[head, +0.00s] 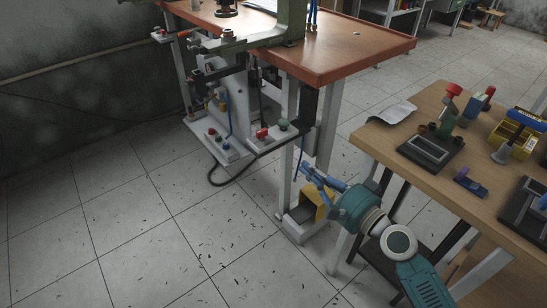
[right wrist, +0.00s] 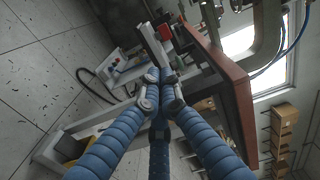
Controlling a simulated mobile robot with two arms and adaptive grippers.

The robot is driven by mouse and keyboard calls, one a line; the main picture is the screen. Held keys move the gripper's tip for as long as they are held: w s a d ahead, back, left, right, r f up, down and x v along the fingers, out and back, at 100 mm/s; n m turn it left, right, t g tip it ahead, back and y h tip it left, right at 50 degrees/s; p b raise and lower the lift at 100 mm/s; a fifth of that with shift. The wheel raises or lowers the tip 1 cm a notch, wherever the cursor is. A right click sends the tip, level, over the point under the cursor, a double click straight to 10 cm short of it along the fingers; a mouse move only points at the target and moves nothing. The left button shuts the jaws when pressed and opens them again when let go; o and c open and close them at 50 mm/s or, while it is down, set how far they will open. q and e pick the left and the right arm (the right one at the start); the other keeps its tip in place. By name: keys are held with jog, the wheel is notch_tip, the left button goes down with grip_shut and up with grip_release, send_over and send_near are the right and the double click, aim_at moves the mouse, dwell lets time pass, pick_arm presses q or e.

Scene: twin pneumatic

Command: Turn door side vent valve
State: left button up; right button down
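A pneumatic unit with a pale base plate (head: 226,152) stands under the orange-topped bench. A red knob (head: 262,133) and a green knob (head: 283,126) sit on its right side; smaller red and green fittings (head: 212,133) sit on the plate. I cannot tell which part is the door side vent valve. My right gripper (head: 308,180), with blue ribbed fingers, is by the bench leg, below and right of the knobs in the picture. Its fingers also show in the right wrist view (right wrist: 160,84), with nothing clearly held; their opening is unclear. My left gripper is not in view.
The orange bench top (head: 370,45) overhangs the unit, and a pale bench leg (head: 288,175) stands near my right gripper. A black hose (head: 225,182) loops over the floor. A wooden table (head: 385,140) with tools is at right. Floor at left is clear.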

jog(key=r, duration=0.1)
send_near(268, 134)
jog(key=shift+y, duration=0.3)
jog(key=x, duration=0.6)
jog(key=shift+f+p, duration=0.15)
jog(key=shift+p, duration=0.15)
jog(key=shift+w+a, duration=0.25)
jog(key=shift+w, duration=0.2)
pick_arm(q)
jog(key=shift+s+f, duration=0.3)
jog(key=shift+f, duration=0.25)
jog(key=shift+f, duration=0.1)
pick_arm(e)
jog(key=shift+f, duration=0.1)
